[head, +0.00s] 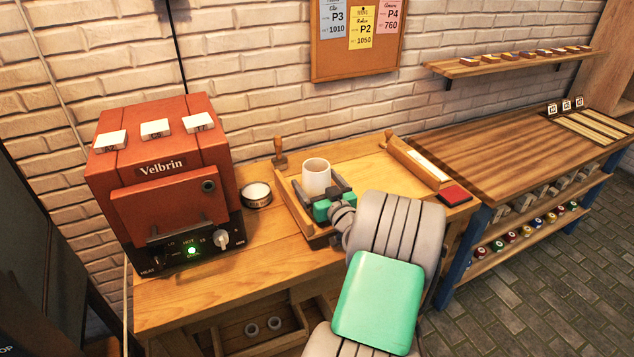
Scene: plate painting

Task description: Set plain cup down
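The plain cup (316,174) is white and upright, over a shallow wooden tray (289,206) on the wooden bench. My gripper (318,192) reaches in from the lower right, with its dark fingers on either side of the cup's lower part. The fingers look closed against the cup. The cup's base is hidden behind the gripper, so I cannot tell whether it touches the tray.
A red Velbrin machine (160,195) with a green light stands left. A round tin (257,195) and a wooden-handled stamp (280,153) are near the tray. A red ink pad (454,195) lies right. A second table (510,150) stands further right, its middle clear.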

